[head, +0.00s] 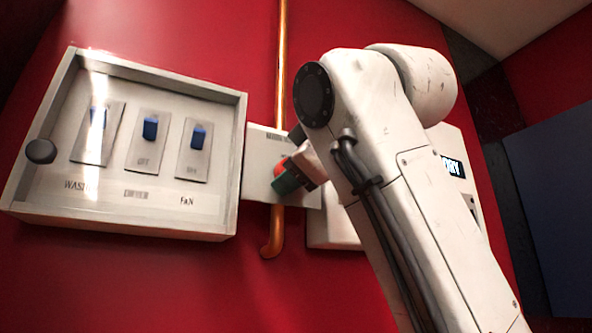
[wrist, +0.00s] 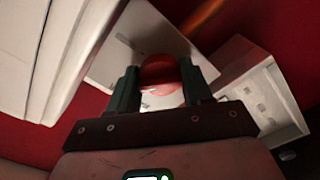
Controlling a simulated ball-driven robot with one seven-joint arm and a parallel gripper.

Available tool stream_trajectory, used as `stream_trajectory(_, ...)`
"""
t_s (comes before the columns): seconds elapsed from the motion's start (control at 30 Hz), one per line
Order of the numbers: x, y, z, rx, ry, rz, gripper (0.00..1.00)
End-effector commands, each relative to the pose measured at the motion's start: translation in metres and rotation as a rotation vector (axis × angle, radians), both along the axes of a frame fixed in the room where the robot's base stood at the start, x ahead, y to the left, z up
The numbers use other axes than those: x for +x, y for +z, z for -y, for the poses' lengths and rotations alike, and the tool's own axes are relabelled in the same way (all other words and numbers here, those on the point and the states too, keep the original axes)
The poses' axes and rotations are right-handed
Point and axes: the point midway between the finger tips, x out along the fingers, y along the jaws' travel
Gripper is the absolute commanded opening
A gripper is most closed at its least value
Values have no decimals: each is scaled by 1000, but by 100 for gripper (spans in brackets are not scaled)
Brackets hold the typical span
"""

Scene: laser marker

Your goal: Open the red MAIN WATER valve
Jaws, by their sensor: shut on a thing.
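The red valve (wrist: 160,72) sits between the two dark green fingers of my gripper (wrist: 163,85) in the wrist view, in front of a white plate (wrist: 112,50). My gripper is shut on it. In the head view my gripper (head: 288,180) is small and partly hidden behind my white arm. Only a sliver of the red valve (head: 279,167) shows there, in front of the white plate (head: 262,150). The label on the plate is too small to read, and how far the valve is turned cannot be told.
A white switch box (head: 243,130) with several blue switches stands just left of the plate. A grey knob (head: 40,151) is on its left. A copper pipe (head: 282,60) runs vertically behind the plate. A white unit with a lit display (head: 453,167) is right of my arm.

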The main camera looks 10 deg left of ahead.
Motion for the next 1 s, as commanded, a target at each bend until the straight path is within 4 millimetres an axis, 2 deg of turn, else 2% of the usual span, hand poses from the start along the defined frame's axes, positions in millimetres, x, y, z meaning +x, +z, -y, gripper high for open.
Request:
stream_trajectory(0.5, 2, -1, 1, -384, -1, 251, 19)
stream_trajectory(1.0, 1, -1, 0, -561, 2, 369, 19)
